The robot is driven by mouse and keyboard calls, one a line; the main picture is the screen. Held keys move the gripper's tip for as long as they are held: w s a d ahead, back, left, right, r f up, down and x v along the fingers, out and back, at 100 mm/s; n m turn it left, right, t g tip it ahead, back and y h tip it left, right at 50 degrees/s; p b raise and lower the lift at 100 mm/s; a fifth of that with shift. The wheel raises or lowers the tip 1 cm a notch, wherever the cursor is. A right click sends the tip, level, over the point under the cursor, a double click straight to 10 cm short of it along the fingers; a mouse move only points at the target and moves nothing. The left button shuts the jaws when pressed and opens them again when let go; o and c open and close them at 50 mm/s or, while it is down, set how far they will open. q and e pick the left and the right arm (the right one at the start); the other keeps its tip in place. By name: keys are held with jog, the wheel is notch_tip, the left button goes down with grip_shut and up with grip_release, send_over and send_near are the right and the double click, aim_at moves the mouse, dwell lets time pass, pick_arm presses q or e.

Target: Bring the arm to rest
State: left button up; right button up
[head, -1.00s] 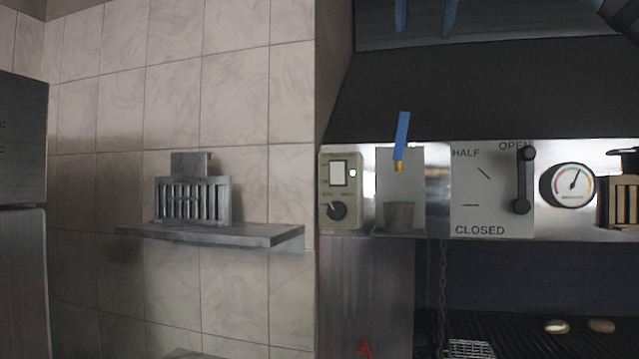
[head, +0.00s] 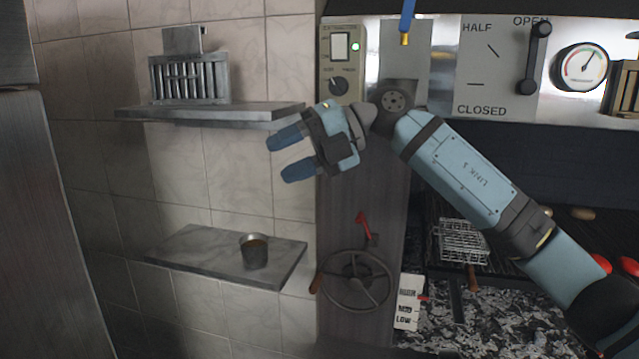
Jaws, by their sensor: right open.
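My right arm (head: 470,178) reaches in from the lower right, a light blue link with dark joints. Its gripper (head: 289,155) has two blue fingers, apart and pointing left, with nothing between them. It hangs in front of the tiled wall, just below the right end of the upper shelf in the picture, and appears clear of the shelves. My left gripper is not in view.
An upper shelf (head: 200,112) holds a grey slotted rack (head: 188,80). A lower shelf (head: 190,250) holds a small metal cup (head: 254,252) with brown contents. A handwheel (head: 355,281), a lever (head: 533,58) at OPEN and a wire basket (head: 464,242) are to the right.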

jog(key=s+d+f+m+t, duration=0.1)
jog(key=d+f+m+t, duration=0.3)
jog(key=f+m+t, duration=0.6)
jog(key=s+d+f+m+t, duration=0.1)
jog(key=d+f+m+t, duration=0.3)
jog(key=f+m, duration=0.7)
jog(key=s+d+f+m+t, duration=0.1)
jog(key=d+f+m+t, duration=0.5)
jog(key=f, duration=0.8)
jog(key=s+d+f+m+g+h, duration=0.2)
jog(key=s+d+f+m+h, duration=0.1)
jog(key=s+f, duration=0.5)
jog(key=s+d+f+m+g+h, duration=0.2)
jog(key=s+d+f+m+h, duration=0.1)
jog(key=s+f, duration=0.5)
jog(key=s+d+f+m+g+h, duration=0.2)
jog(key=s+d+f+m+h, duration=0.2)
jog(key=s+f, duration=0.5)
notch_tip(320, 180, down, 2)
jog(key=shift+f, duration=0.2)
